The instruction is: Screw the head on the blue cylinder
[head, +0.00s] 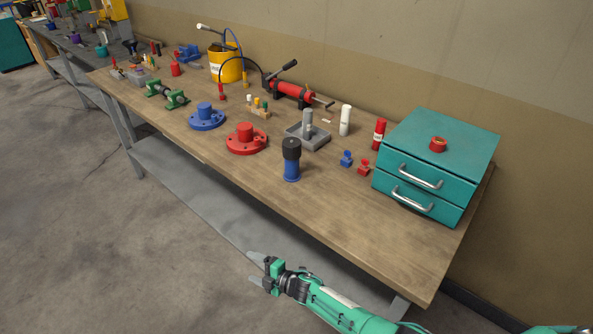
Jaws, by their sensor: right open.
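The blue cylinder (292,171) stands upright near the front edge of the wooden workbench. A wider black head (291,147) sits on top of it; I cannot tell whether it is screwed tight. My right gripper (257,269) is at the bottom of the head view, below and to the left of the cylinder in the picture, in front of the bench. Its fingers are apart and empty, well away from the cylinder. My left gripper is not in view.
The workbench (375,235) has free room at its front right. A teal drawer box (455,150) stands at the right end. A red flange (246,139), a blue flange (207,118) and a grey tray (317,143) stand near the cylinder. A lower shelf (190,186) runs underneath.

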